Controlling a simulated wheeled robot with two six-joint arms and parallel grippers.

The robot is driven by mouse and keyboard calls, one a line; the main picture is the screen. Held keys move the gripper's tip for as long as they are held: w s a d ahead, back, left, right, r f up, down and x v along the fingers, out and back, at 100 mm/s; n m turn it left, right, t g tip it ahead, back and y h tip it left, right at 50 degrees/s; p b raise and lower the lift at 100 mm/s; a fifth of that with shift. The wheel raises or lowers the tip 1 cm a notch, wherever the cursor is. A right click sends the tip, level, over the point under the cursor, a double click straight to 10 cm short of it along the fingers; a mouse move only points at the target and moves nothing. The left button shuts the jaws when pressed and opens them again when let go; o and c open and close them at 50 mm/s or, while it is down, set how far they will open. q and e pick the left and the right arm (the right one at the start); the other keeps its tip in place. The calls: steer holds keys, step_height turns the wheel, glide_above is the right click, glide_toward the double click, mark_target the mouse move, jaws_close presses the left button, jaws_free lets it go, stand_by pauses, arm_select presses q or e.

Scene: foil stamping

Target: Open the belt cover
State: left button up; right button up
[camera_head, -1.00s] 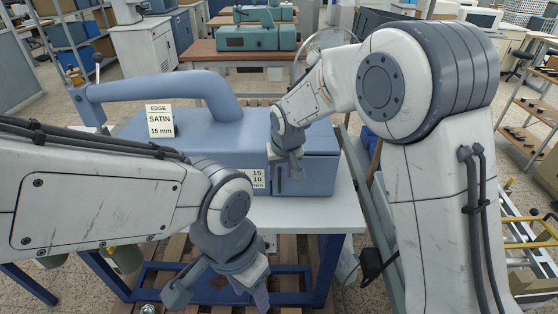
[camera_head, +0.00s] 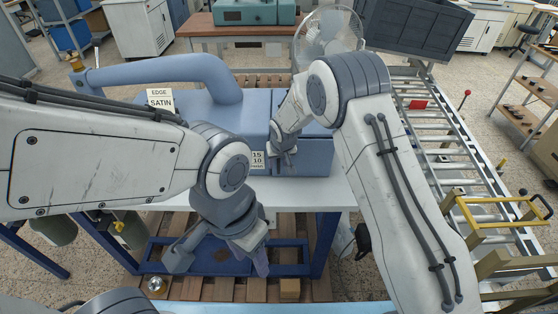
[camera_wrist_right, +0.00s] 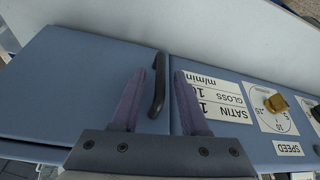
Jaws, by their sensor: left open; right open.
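The blue machine (camera_head: 205,112) stands on a white-topped table. At its right end is a box section (camera_head: 308,158), which shows in the right wrist view as a flat, closed blue cover (camera_wrist_right: 70,85). A dark bar handle (camera_wrist_right: 158,90) sits at the cover's edge. My right gripper (camera_head: 284,158) is open at the machine's front. In its wrist view, the fingers (camera_wrist_right: 157,78) lie either side of the handle, with gaps; I cannot tell their depth relative to it. My left gripper (camera_head: 218,262) is open and empty, low in front of the table.
Beside the handle are a settings label (camera_wrist_right: 218,100), a brass knob (camera_wrist_right: 277,103) and a SPEED label (camera_wrist_right: 288,148). A thick blue pipe (camera_head: 160,70) arches over the machine. A roller conveyor (camera_head: 450,140) runs at the right, with a yellow frame (camera_head: 495,210) near it.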

jaws_close()
stand_by(1.4)
